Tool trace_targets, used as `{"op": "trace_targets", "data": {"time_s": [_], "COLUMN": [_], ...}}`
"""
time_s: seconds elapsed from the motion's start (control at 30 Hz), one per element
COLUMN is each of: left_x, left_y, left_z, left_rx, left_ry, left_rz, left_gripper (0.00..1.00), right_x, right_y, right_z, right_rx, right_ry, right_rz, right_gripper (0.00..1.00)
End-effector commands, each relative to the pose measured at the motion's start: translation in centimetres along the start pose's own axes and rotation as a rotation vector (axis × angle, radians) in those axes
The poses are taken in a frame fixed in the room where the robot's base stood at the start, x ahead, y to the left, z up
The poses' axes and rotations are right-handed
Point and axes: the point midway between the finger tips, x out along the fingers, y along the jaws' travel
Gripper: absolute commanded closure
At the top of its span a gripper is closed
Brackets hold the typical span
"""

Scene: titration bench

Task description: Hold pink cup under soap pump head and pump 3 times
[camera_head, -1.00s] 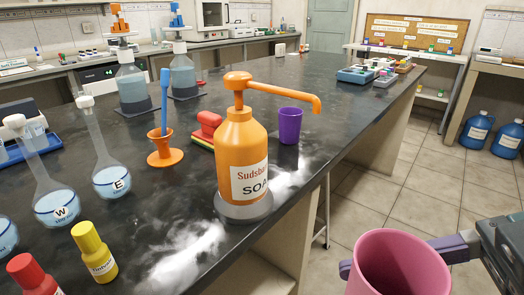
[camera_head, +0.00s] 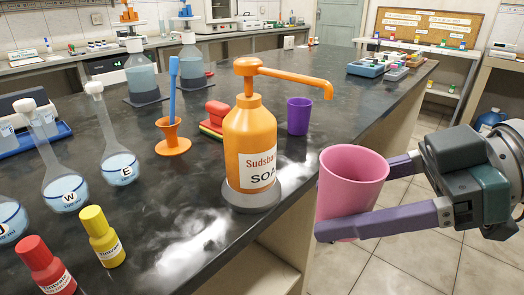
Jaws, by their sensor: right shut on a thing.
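The orange soap bottle (camera_head: 249,135) stands upright on a grey base (camera_head: 252,196) near the front edge of the bench. Its orange pump head (camera_head: 246,66) is raised, and its spout (camera_head: 310,82) reaches right and bends down at the tip. My right gripper (camera_head: 352,197) comes in from the right and is shut on the pink cup (camera_head: 348,190). Its purple fingers lie on either side of the cup. The cup is upright beyond the bench's front edge, lower in the picture than the spout tip and apart from it. My left gripper is not in view.
A purple cup (camera_head: 299,116) stands behind the soap bottle on the dark bench (camera_head: 230,245). Red (camera_head: 46,265) and yellow (camera_head: 101,236) bottles, several flasks and an orange funnel stand (camera_head: 172,140) are to the left. Open floor lies right of the bench.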

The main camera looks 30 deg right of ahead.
Motion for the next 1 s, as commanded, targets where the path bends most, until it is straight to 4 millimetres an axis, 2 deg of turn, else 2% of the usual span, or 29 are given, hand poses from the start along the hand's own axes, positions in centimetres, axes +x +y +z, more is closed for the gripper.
{"op": "trace_targets", "data": {"time_s": [0.6,1.0], "left_x": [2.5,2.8], "left_y": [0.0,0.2], "left_z": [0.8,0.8], "left_rx": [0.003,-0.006], "left_ry": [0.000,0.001], "left_rz": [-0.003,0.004], "left_gripper": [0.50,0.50], "right_x": [1.6,1.8], "right_y": [5.7,6.7], "right_z": [-1.7,-2.1], "right_rx": [-0.001,0.001], "right_ry": [0.001,0.000], "right_rz": [0.000,-0.002], "right_gripper": [0.90,0.90]}}
